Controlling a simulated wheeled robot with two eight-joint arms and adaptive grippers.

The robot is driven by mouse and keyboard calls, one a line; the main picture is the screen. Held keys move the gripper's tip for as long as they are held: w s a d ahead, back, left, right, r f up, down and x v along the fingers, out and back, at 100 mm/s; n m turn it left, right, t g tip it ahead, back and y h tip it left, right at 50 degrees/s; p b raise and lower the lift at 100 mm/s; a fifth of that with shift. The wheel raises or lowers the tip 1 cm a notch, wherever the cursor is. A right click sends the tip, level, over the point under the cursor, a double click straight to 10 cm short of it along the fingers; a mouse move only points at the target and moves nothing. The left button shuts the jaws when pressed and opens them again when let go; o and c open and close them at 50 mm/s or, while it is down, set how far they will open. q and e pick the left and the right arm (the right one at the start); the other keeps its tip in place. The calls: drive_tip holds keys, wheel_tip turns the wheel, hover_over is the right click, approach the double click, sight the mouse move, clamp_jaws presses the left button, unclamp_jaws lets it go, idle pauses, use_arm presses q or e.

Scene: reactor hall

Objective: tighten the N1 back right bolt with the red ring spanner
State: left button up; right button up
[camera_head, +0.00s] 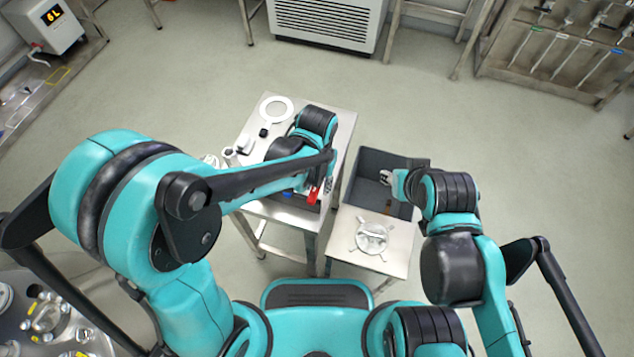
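A red piece (313,195), perhaps the red ring spanner, shows at the front right of the left steel table, beside a blue one (288,193). My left gripper (328,184) is just right of the red piece, small and mostly hidden by my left arm. I cannot tell whether it is open, or whether it touches the red piece. A vessel top (45,318) with bolted fittings and yellow labels is at the lower left. The labels are unreadable, so I cannot pick out N1 or its bolt.
A white ring (276,109) and small dark and white items lie on the left table (335,108). A round metal piece with radial arms (372,238) is on the right table (400,262). A tool rack (560,50) stands at the upper right. The floor around is clear.

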use_arm(q)
clamp_jaws()
wheel_tip(320, 180, up, 7)
drive_tip(key=p, duration=0.5)
drive_tip(key=shift+r+p, duration=0.1)
drive_tip(key=shift+p, duration=0.3)
